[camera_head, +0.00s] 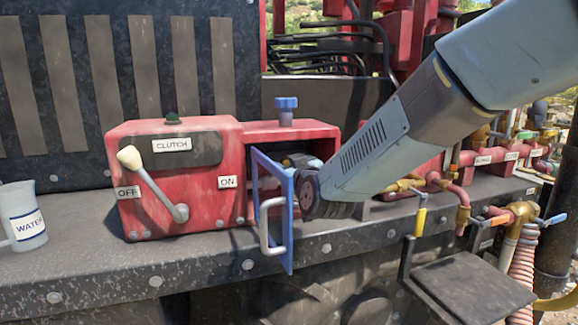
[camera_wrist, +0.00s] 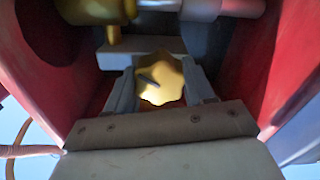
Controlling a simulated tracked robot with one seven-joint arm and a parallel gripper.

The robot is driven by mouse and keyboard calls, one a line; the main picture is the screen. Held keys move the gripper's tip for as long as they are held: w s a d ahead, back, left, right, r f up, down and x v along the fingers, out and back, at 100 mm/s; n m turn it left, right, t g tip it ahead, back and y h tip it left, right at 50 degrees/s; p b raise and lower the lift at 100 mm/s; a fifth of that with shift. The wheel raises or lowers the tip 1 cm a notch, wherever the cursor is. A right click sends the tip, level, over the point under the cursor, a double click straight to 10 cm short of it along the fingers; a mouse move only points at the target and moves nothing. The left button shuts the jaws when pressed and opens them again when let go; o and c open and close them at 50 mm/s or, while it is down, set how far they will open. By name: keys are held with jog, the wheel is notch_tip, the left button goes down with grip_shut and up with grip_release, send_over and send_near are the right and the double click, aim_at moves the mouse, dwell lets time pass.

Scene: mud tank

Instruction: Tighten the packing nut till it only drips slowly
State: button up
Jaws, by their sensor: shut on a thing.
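In the wrist view a brass lobed packing nut (camera_wrist: 168,84) with a dark slot-like mark on its face sits inside a red housing. The two grey fingers of my gripper (camera_wrist: 160,88) are shut on it, one on each side. A brass fitting (camera_wrist: 95,10) and a pale shaft (camera_wrist: 200,8) show above it. In the head view my arm reaches into the open red box (camera_head: 290,130) from the right, behind an open blue-framed door (camera_head: 288,235). The fingers and nut are hidden there. I cannot see any water dripping.
A red clutch box (camera_head: 185,200) with a lever (camera_head: 155,185) stands left of the opening. A labelled water jug (camera_head: 25,215) is at the far left. Brass and red piping with a yellow-handled valve (camera_head: 420,220) is at the right, above a dark step (camera_head: 470,290).

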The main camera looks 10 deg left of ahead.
jog(key=shift+s+a+n, duration=0.1)
jog(key=shift+a+n, duration=0.05)
jog(key=shift+n, duration=1.35)
jog(key=shift+r, duration=0.1)
jog(key=o, duration=1)
jog(key=shift+c, duration=0.2)
jog(key=v, duration=1.4)
